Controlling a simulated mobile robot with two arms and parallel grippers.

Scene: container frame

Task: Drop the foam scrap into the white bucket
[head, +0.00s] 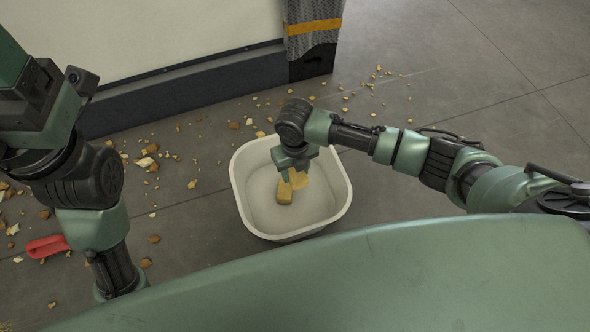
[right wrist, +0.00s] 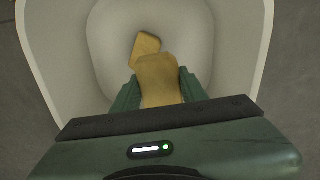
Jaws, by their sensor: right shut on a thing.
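The white bucket (head: 240,185) stands on the floor in the middle of the head view, and its inner wall fills much of the right wrist view (right wrist: 250,60). My right gripper (head: 292,176) points down inside the bucket's opening. In the right wrist view, the gripper (right wrist: 157,88) is shut on a yellow-tan foam scrap (right wrist: 158,76), held between its two green fingers. A second yellow-tan piece (right wrist: 146,46) shows just beyond it within the bucket, and also in the head view (head: 285,196). My left arm is at the left; its gripper is out of sight.
Many tan and brown crumbs (head: 147,162) lie scattered on the grey tiled floor left of and behind the bucket. A red object (head: 47,246) lies at the far left. A pale panel with a dark base (head: 190,95) stands behind. The floor at upper right is mostly clear.

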